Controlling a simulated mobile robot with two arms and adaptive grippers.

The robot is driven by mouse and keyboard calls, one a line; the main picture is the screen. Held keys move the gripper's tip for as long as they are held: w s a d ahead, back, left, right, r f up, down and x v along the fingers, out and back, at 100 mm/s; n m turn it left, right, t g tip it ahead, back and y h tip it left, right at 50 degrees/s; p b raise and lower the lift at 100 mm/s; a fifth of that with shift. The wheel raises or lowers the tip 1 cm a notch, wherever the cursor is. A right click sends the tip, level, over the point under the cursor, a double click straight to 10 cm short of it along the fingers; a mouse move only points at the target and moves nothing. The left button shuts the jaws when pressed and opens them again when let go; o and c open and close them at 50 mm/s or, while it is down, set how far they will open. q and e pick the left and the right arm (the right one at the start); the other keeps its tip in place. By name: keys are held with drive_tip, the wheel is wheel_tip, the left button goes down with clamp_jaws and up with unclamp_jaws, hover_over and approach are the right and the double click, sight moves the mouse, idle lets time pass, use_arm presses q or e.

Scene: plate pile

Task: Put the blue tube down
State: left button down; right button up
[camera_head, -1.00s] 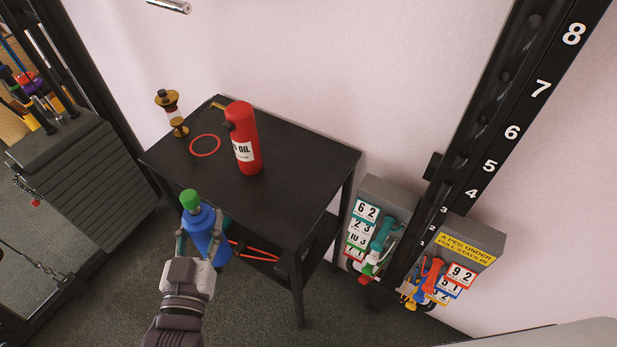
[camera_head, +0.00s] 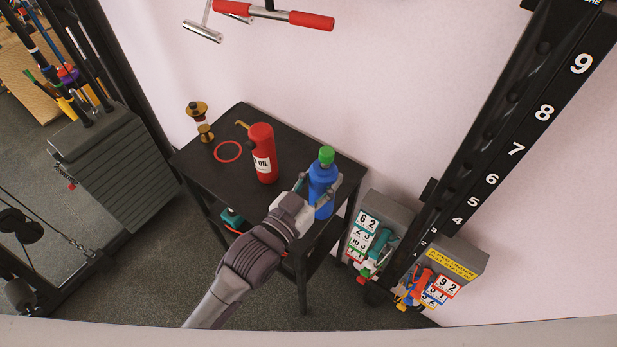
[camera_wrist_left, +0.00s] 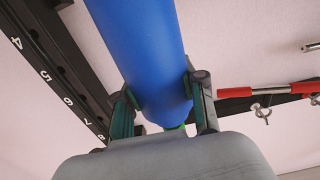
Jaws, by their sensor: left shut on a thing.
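The blue tube (camera_head: 322,178), with a green cap, stands about upright in my left gripper (camera_head: 319,194) over the right part of the black table (camera_head: 225,178). The gripper is shut on its body from the front. I cannot tell whether the tube's base touches the table top. In the left wrist view the blue tube (camera_wrist_left: 143,50) runs between the two fingers of my left gripper (camera_wrist_left: 163,98), with a bit of green showing at its end. My right gripper is not in view.
A red oil bottle (camera_head: 263,155) stands on the table left of the tube. A red ring (camera_head: 239,153) and a brass piece (camera_head: 205,133) are further left. Boxes with number cards (camera_head: 363,228) and a numbered black post (camera_head: 480,150) are to the right. The table's front left is clear.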

use_arm(q)
drive_tip(key=w+a+f+p, duration=0.1)
drive_tip(key=w+a+f, duration=0.2)
drive_tip(key=w+f, duration=0.4)
drive_tip(key=shift+w+f+p, duration=0.25)
drive_tip(key=shift+f+p, duration=0.05)
drive_tip(key=shift+f, duration=0.45)
drive_tip(key=shift+f, duration=0.15)
drive_tip(key=c, duration=0.7)
unclamp_jaws()
drive_tip(key=shift+f, duration=0.1)
drive_tip(key=shift+o, duration=0.2)
